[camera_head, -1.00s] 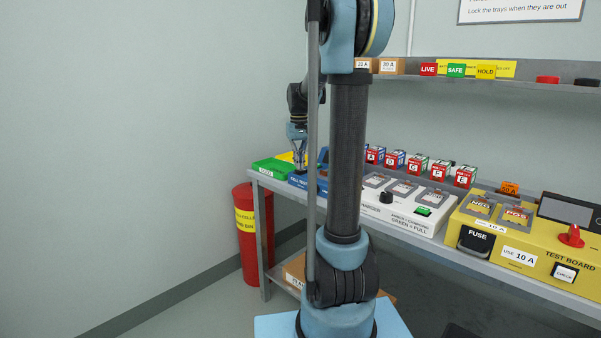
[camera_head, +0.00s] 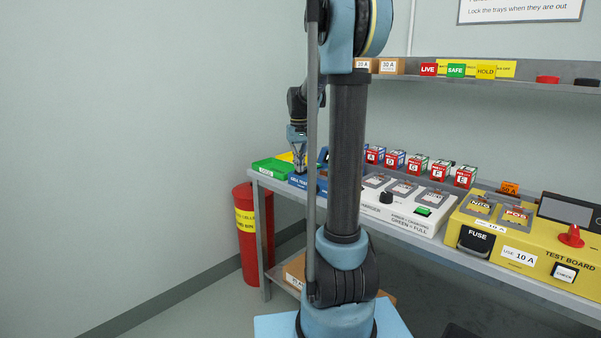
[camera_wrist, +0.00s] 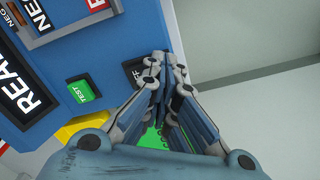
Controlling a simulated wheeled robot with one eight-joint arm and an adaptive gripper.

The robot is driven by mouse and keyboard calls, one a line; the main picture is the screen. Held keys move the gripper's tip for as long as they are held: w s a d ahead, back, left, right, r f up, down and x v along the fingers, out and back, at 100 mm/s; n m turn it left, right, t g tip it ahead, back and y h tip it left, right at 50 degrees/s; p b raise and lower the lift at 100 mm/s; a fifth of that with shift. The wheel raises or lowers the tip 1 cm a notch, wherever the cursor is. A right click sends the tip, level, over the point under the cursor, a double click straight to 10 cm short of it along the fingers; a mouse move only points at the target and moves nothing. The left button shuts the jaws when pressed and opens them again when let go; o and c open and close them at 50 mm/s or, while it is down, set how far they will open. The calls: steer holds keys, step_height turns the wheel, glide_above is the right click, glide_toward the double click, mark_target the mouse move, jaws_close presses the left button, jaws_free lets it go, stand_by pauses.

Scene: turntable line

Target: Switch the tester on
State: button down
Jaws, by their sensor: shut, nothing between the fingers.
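The blue cell tester (camera_head: 303,182) stands at the left end of the bench, partly hidden behind my arm. In the wrist view its blue top (camera_wrist: 105,52) shows a green TEST button (camera_wrist: 82,90) and a black switch marked OFF (camera_wrist: 133,70). My gripper (camera_wrist: 167,66) is shut and empty, its fingertips just right of the switch in the picture. The fingers hide part of the switch; I cannot tell whether they touch it. In the head view my gripper (camera_head: 299,163) points down over the tester.
A green tray (camera_head: 270,170) sits left of the tester, and a red bin (camera_head: 252,250) stands on the floor at the bench end. A white charger (camera_head: 400,205) and yellow test board (camera_head: 520,240) are to the right. Several cells stand behind the charger.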

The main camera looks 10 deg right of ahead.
steer(key=shift+r, duration=3.5)
steer(key=s+f, duration=0.6)
steer(key=s, duration=0.5)
steer(key=s+f+t, duration=0.1)
steer(key=s+f, duration=0.6)
steer(key=s, duration=0.5)
steer(key=s+f+m+t, duration=0.1)
steer(key=s+f, duration=0.5)
steer(key=s, duration=0.5)
steer(key=shift+s+f, duration=0.4)
